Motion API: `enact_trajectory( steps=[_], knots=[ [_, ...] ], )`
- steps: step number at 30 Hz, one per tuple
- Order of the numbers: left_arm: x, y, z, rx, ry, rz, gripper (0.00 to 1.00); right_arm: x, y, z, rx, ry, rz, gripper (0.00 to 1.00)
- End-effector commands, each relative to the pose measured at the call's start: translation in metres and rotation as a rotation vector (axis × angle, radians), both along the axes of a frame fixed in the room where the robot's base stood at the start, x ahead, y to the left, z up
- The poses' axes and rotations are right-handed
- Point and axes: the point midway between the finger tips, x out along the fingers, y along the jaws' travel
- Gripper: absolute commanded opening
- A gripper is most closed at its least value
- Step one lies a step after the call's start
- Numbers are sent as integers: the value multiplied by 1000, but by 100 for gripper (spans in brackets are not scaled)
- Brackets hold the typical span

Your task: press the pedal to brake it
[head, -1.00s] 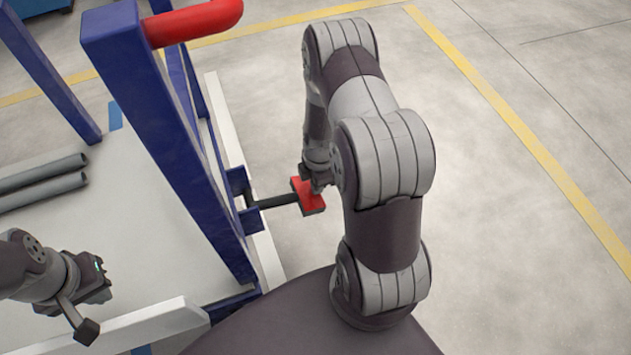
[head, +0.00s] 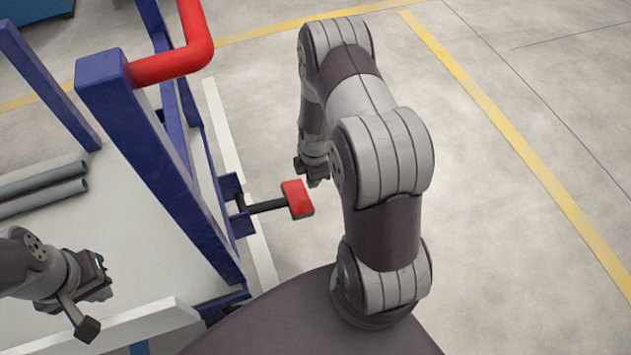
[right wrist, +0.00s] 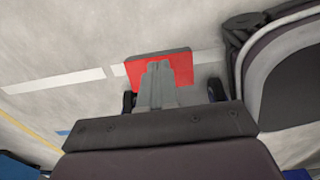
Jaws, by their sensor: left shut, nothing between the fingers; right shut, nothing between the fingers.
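The red pedal (head: 297,199) sits at the end of a dark bar that sticks out to the right from the blue cart frame (head: 165,160) in the head view. My right gripper (head: 313,172) is just behind the pedal there, partly hidden by my right arm. In the right wrist view the shut fingers (right wrist: 157,85) lie in front of the red pedal (right wrist: 178,72) and cover its middle; I cannot tell whether they touch it. My left gripper (head: 98,285) is shut and empty over the cart's pale deck, at the lower left.
A red handle (head: 170,65) tops the blue post. Grey pipes (head: 45,185) lie on the pale deck at the left. A yellow floor line (head: 520,150) runs on the right, where the floor is clear.

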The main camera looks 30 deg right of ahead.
Motion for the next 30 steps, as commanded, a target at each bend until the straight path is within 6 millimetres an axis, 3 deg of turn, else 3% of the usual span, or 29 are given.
enact_trajectory(
  steps=[1,6,12,30],
  knots=[
    [0,0,10,0,0,0,0,-3,-10,13,0,-1,-8,0],
    [0,0,24,0,1,0,0,-9,-39,39,0,-2,-8,0],
    [0,0,33,0,1,0,0,-14,-59,56,0,-1,-4,0],
    [0,0,34,0,1,0,0,-16,-64,58,0,-1,-2,0]
  ],
)
